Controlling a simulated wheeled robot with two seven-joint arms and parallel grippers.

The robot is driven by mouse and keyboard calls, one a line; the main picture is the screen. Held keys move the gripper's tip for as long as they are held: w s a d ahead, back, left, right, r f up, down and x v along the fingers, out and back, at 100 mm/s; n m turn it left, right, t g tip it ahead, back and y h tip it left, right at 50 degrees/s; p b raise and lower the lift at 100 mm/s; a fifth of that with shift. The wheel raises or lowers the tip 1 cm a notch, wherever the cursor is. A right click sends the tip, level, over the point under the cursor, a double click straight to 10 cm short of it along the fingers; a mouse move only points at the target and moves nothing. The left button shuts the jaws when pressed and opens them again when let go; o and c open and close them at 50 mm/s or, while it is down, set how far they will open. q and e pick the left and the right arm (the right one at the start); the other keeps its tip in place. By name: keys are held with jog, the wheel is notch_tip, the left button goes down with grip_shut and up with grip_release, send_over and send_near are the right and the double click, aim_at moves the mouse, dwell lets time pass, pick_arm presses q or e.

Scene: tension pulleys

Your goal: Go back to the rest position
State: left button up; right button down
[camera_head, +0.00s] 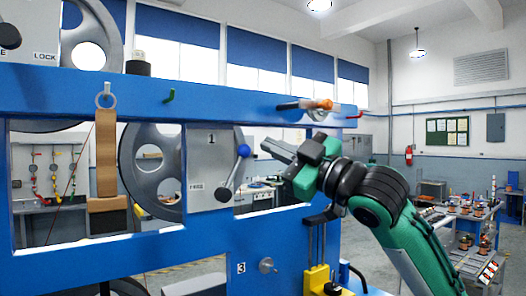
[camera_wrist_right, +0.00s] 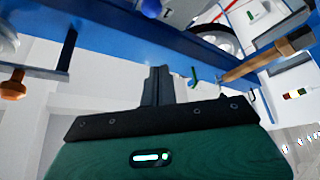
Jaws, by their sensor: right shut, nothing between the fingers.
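My right gripper (camera_head: 271,147) comes in from the right on a green arm in the head view. It is in front of the blue frame (camera_head: 70,91), right of the lever with the blue ball knob (camera_head: 244,151). In the right wrist view its dark fingers (camera_wrist_right: 160,72) are together with nothing between them. The gripper looks apart from the lever, though the gap in depth is hard to judge. My left gripper is not in view.
Grey pulley wheels (camera_head: 141,166) sit behind the frame. A wooden block (camera_head: 105,152) hangs from a ring at left. An orange-handled part (camera_head: 322,104) sticks out on the upper beam above my gripper. A yellow tool holder (camera_head: 317,279) is at the lower right. A workbench stands far right.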

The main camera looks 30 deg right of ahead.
jog(key=shift+d+f, duration=0.1)
jog(key=shift+d, duration=0.15)
jog(key=shift+a, duration=0.1)
